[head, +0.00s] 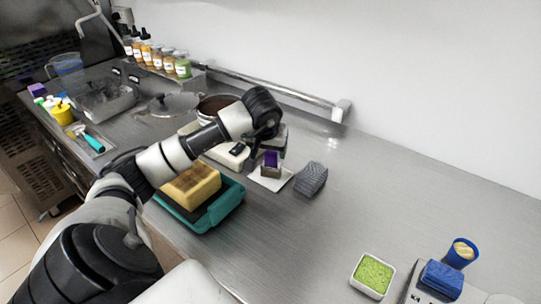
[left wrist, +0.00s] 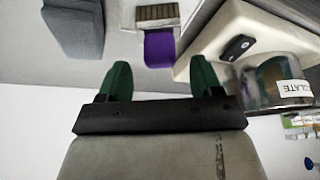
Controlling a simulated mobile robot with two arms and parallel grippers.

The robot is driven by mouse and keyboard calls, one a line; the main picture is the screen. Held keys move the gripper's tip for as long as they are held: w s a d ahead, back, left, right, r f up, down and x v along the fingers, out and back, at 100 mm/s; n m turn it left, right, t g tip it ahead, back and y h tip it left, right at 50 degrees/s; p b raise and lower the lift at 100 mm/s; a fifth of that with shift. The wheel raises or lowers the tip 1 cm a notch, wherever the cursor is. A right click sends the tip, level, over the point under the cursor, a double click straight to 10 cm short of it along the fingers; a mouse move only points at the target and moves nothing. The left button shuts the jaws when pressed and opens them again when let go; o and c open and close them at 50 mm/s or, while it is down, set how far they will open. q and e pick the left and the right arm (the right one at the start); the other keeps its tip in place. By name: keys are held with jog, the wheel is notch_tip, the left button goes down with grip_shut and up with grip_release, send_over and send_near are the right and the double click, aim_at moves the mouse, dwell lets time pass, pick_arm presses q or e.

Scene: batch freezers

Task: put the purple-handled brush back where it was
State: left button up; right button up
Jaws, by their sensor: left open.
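The purple-handled brush (head: 271,160) is at the middle of the counter, on or over a small white mat (head: 276,185). My left gripper (head: 263,143) is just behind and above the brush in the head view. Its two green fingers (left wrist: 162,78) are spread apart, with the handle end in line with the gap and no finger visibly touching it. My right gripper is not in view.
A grey block (head: 311,179) lies right of the mat. A white scale (left wrist: 235,35) and a labelled clear container (left wrist: 275,82) stand close by. The counter right of the block is clear up to a green-filled dish (head: 372,275).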

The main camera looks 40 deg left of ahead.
pick_arm(q)
jog(key=v, duration=0.8)
jog(key=shift+s+d+r, duration=0.1)
jog(key=shift+r, duration=0.05)
